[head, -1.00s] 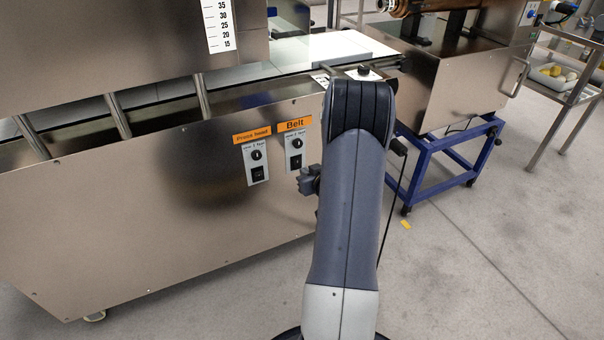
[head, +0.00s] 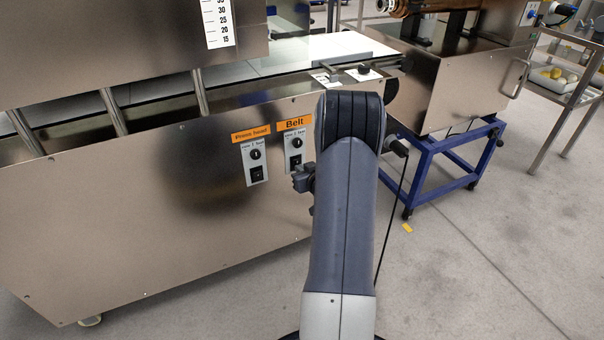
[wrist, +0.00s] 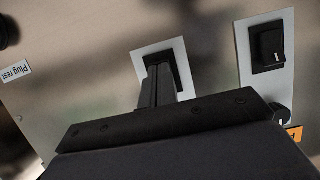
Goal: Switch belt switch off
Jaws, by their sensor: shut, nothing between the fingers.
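The Belt panel (head: 293,142), a pale plate under an orange Belt label (head: 295,123), is on the steel machine front in the head view. It has a round knob and a black rocker switch (head: 296,161) below it. In the wrist view, which is turned over, the Belt plate (wrist: 143,54) and its dark rocker (wrist: 183,74) are partly covered by my gripper (wrist: 159,72). My gripper is shut and empty, with its fingertips over or right at the rocker. I cannot tell whether they touch. In the head view my arm mostly hides the gripper.
The similar Press head panel (head: 254,163) sits just left of the Belt panel. Its rocker (wrist: 269,47) shows at right in the wrist view. A Plug rest label (wrist: 13,73) is at left there. A blue wheeled frame (head: 425,175) stands at right; floor lies between.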

